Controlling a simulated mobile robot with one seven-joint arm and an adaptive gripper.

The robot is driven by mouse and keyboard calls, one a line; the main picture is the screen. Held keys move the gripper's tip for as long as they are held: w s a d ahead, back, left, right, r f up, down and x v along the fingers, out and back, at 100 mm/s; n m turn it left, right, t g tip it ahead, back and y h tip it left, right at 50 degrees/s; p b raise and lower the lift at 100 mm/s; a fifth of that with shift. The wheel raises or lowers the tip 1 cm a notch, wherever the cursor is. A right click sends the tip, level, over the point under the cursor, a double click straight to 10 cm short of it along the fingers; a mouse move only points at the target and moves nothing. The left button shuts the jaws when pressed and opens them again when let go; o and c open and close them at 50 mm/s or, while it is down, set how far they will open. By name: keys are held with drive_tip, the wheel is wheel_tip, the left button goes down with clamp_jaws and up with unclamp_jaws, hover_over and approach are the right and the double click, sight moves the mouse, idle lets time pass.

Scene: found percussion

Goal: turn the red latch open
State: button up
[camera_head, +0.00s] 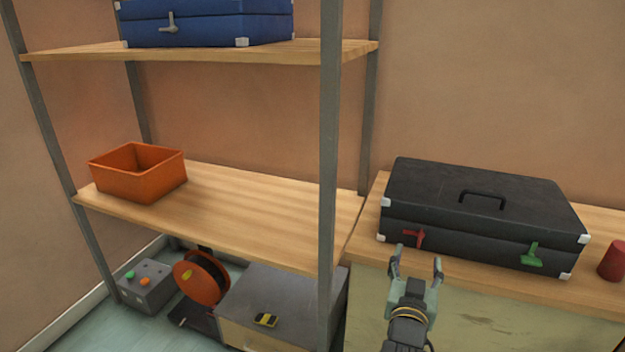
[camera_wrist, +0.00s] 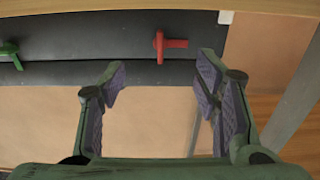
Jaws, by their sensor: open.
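A black case (camera_head: 480,205) lies closed on a wooden-topped cabinet at the right, with a handle on its lid. The red latch (camera_head: 414,238) is on its front face near the left end, and a green latch (camera_head: 532,255) is near the right end. My gripper (camera_head: 417,262) is open and empty, just in front of and below the red latch, apart from it. In the wrist view, the red latch (camera_wrist: 168,45) shows beyond the space between the open fingers (camera_wrist: 163,85). The green latch (camera_wrist: 10,52) is at the left edge there.
A grey shelf post (camera_head: 328,150) stands left of my gripper. The shelves hold an orange bin (camera_head: 138,172) and a blue case (camera_head: 205,22). A red cylinder (camera_head: 612,261) stands right of the black case. A reel (camera_head: 201,278) is on the floor.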

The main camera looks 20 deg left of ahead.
drive_tip(key=s+a+r+n+t+y+b, duration=0.1)
drive_tip(key=s+a+r+n+y+b, duration=0.1)
drive_tip(key=a+r+y, duration=0.3)
drive_tip(key=s+a+r+n+t+y+b, duration=0.2)
drive_tip(key=a+r+y, duration=0.3)
drive_tip(key=a+r, duration=0.8)
drive_tip(key=shift+s+a+r+n, duration=0.4)
drive_tip(key=shift+a+n, duration=0.5)
drive_tip(key=shift+a, duration=0.65)
drive_tip(key=shift+f, duration=0.1)
